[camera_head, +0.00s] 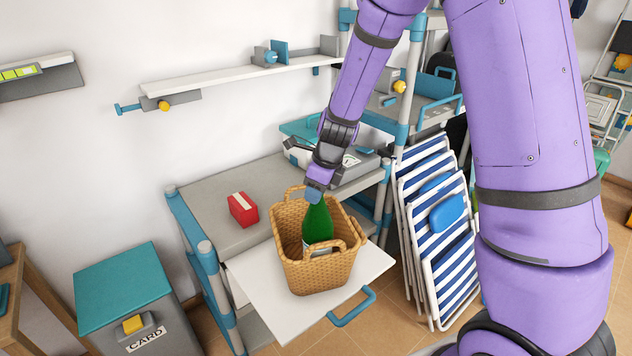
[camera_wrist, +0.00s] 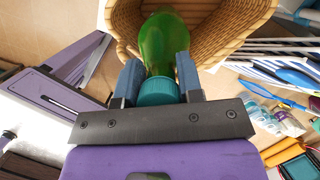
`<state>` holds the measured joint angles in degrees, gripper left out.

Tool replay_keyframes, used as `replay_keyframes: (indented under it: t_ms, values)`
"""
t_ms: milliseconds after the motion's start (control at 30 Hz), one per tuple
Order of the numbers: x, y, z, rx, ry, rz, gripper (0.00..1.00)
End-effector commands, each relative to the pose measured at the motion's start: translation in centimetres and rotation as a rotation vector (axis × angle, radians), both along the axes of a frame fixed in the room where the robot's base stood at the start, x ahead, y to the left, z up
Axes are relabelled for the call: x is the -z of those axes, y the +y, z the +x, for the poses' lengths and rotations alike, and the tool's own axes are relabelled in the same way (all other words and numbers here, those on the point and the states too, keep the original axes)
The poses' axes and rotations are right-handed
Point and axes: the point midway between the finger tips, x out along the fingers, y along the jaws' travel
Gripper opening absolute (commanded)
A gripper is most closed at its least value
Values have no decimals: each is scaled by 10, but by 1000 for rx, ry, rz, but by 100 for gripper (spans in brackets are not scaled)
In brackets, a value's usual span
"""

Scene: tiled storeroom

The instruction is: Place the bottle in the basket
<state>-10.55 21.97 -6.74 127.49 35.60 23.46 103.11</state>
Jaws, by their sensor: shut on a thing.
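A green bottle (camera_head: 318,222) with a teal cap (camera_wrist: 158,91) is held by the cap end in my gripper (camera_head: 316,190). The gripper's blue fingers are shut around it in the wrist view (camera_wrist: 160,84). The woven tan basket (camera_head: 318,274) stands on a white pulled-out shelf. The bottle is upright, with its lower part inside the basket opening, behind the front rim and handle. The bottle's base is hidden, so I cannot tell whether it touches the basket floor. In the wrist view the basket (camera_wrist: 232,33) surrounds the bottle's far end.
A red box (camera_head: 242,209) sits on the grey worktop left of the basket. The white pulled-out shelf (camera_head: 262,292) has a blue handle. Striped folding chairs (camera_head: 437,225) lean at the right. A teal-lidded bin (camera_head: 122,290) stands at the lower left.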

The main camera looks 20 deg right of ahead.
Motion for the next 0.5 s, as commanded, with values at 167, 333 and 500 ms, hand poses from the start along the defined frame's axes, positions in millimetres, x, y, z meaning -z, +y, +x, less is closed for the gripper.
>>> replay_keyframes:
  t_ms: [167, 333, 500]
  values:
    - [14, 0, 0, 2, 2, 0, 0]
    - [33, 0, 0, 2, 1, 1, 0]
    - [35, 0, 0, -1, -2, 1, 0]
